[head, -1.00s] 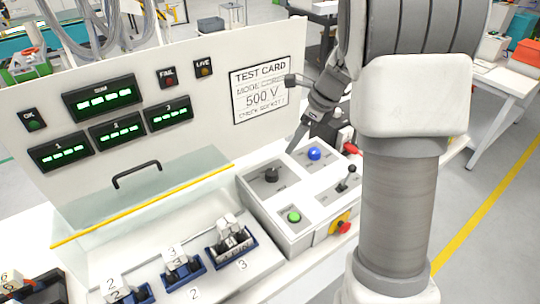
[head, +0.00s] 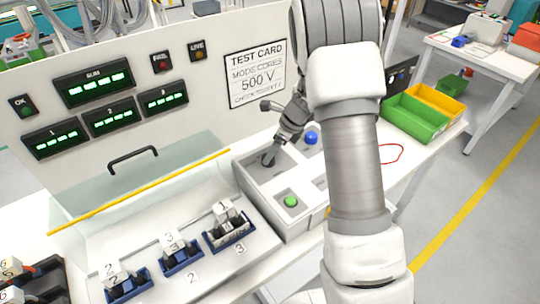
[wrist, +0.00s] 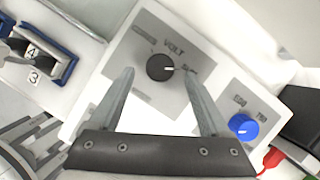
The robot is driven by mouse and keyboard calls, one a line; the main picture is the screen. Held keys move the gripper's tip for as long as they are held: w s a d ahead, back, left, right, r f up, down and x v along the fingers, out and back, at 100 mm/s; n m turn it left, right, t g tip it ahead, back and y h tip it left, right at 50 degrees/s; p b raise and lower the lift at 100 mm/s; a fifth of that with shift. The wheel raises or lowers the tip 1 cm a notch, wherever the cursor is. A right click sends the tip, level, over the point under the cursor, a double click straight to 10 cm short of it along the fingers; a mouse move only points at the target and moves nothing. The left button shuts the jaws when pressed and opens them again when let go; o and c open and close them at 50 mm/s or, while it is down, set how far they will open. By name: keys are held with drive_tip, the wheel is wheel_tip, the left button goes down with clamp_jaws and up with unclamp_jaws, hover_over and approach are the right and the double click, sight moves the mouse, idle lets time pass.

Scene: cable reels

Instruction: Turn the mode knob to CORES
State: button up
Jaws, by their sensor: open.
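A black knob (wrist: 159,67) sits on a grey panel labelled VOLT in the wrist view. Its white mark points right, towards a small blurred label. A blue knob (wrist: 241,124) sits lower right on the same box, with small labels I cannot read surely; it also shows in the head view (head: 311,138). I cannot read a MODE label on either knob. My gripper (wrist: 158,74) is open, its fingers on either side of the black knob in the picture; I cannot tell whether they touch it.
The control box (head: 272,206) also carries a green button (head: 291,201). A test card (head: 256,77) reads MODE CORES, 500 V. A clear cover (head: 140,185) with a yellow edge stands left. Green (head: 415,118) and yellow bins stand right.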

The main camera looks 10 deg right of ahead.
drive_tip(key=shift+x, duration=1.65)
clamp_jaws()
